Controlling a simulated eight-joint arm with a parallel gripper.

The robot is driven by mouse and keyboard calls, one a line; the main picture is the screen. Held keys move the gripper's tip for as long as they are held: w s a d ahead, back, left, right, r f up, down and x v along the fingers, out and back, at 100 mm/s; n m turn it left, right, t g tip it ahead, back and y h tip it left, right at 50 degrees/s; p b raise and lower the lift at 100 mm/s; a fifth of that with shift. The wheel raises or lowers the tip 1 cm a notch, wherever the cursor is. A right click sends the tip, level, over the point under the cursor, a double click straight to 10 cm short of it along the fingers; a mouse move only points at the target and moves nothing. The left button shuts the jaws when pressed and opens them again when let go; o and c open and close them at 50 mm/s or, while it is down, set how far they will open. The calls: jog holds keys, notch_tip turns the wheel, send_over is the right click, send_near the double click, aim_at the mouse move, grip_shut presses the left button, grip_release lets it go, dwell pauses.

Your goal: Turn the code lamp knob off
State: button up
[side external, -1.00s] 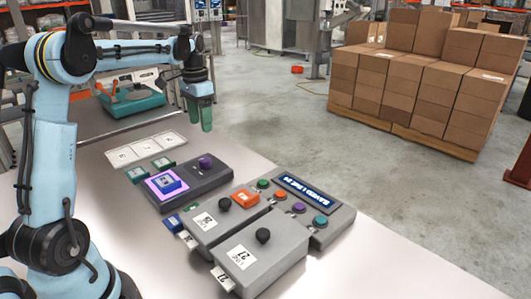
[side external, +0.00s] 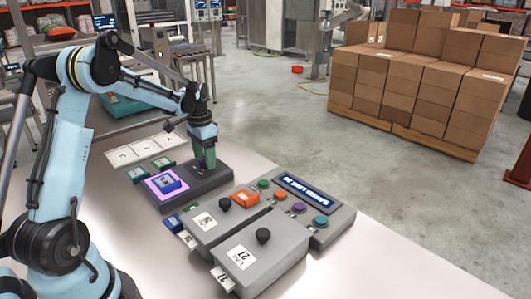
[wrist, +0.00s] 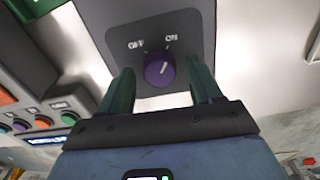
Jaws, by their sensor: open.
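The code lamp unit is a dark grey box (side external: 200,183) on the table, with a lit purple square at its left end holding a blue block (side external: 167,182). Its purple knob (wrist: 159,68) shows in the wrist view below OFF and ON labels, its white mark slanting up to the right towards ON. My green-fingered gripper (side external: 205,166) points down over the knob end of the box. In the wrist view my gripper (wrist: 160,88) is open, one finger on each side of the knob, with gaps showing. In the side view the fingers mostly hide the knob.
Two grey boxes with black knobs (side external: 263,236) (side external: 224,204) stand in front. A panel with coloured buttons and a lit display (side external: 304,189) stands to the right. White cards (side external: 145,148) and green blocks (side external: 137,174) lie to the left. The table's right front is clear.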

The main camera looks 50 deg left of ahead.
jog(key=shift+f, duration=0.1)
jog(key=c, duration=1)
jog(key=shift+c, duration=0.2)
jog(key=shift+n, duration=0.4)
jog(key=n, duration=0.9)
jog(key=shift+n, duration=2.3)
